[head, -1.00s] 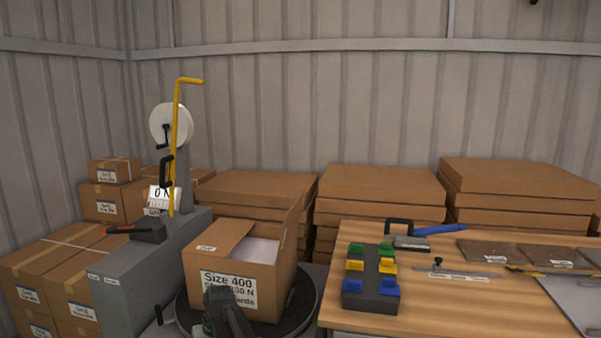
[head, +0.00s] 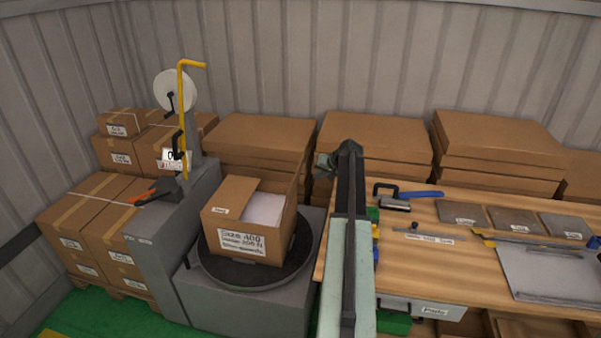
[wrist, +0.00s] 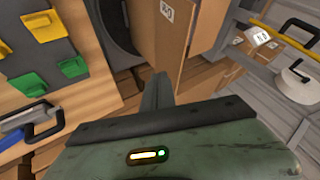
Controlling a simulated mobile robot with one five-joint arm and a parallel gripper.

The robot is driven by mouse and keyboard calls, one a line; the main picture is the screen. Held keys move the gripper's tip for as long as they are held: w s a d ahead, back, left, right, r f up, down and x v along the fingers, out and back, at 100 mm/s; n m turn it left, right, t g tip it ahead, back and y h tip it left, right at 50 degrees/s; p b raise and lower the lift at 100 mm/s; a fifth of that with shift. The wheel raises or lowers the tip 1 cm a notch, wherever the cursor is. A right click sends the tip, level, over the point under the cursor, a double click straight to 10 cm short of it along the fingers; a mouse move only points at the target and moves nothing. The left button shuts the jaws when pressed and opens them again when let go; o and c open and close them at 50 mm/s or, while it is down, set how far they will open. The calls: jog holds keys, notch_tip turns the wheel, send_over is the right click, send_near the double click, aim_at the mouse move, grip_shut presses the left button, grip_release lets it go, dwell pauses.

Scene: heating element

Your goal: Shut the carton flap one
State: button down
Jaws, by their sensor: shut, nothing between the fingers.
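The open carton (head: 248,232) sits on a round dark turntable (head: 215,270). Its left flap (head: 232,195), with a small label, leans inward over part of the opening. The right-hand flap (head: 296,185) stands up. White content shows inside. My gripper (head: 325,166) is right of the carton, raised near the bench's left end. In the wrist view its fingers (wrist: 157,90) are together and empty, close to a brown cardboard panel (wrist: 160,45) with a label. I cannot tell whether they touch it. The far flaps are not clear.
A wooden workbench (head: 420,260) on the right holds a clamp, plates and a block with coloured clips, partly behind my arm. A grey stand with a yellow crank (head: 183,120) is left of the carton. Stacked boxes (head: 260,140) line the back wall.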

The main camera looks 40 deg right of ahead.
jog(key=w+a+f+b, duration=0.1)
jog(key=w+f+b, duration=0.5)
jog(key=w, duration=0.3)
jog(key=shift+w+a+f+b, duration=0.25)
jog(key=shift+w+f+b, duration=0.15)
jog(key=shift+f, duration=0.15)
